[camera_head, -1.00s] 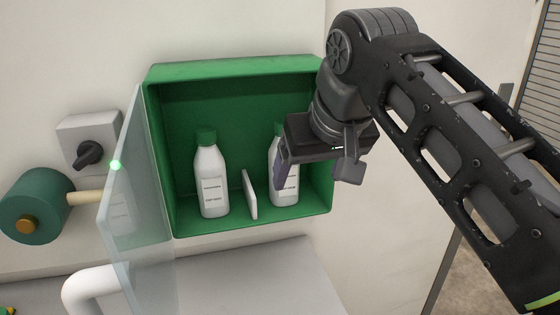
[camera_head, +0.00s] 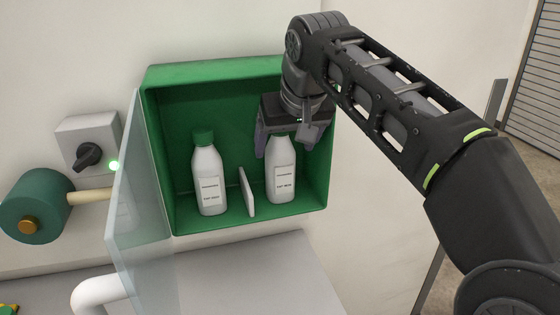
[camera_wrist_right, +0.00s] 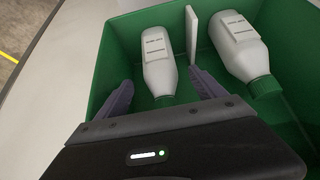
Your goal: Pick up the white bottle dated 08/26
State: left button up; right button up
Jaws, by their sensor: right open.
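Two white bottles with printed labels stand upright in an open green wall box (camera_head: 215,70): a left bottle (camera_head: 209,182) with a green cap and a right bottle (camera_head: 282,175). The label dates are too small to read, so I cannot tell which is 08/26. My right gripper (camera_head: 284,143) is open at the top of the right bottle, one finger on each side, and hides its cap. In the right wrist view this bottle (camera_wrist_right: 157,50) lies between the open fingers (camera_wrist_right: 160,82); contact is unclear. The other bottle (camera_wrist_right: 238,42) is beside it. My left gripper is out of view.
A thin white divider (camera_head: 246,192) stands between the bottles, close to the right gripper's inner side. A clear door (camera_head: 140,235) hangs open at left. A dark knob switch (camera_head: 88,154) and green cylinder (camera_head: 38,205) are further left. A grey surface (camera_head: 260,280) lies below.

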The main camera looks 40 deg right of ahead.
aim_at(280, 153)
jog(key=shift+w, duration=0.2)
jog(key=x, duration=0.5)
jog(key=shift+w+d+p, duration=0.15)
jog(key=shift+w+p, duration=0.2)
jog(key=shift+c, duration=0.3)
grip_shut()
dwell(0.8)
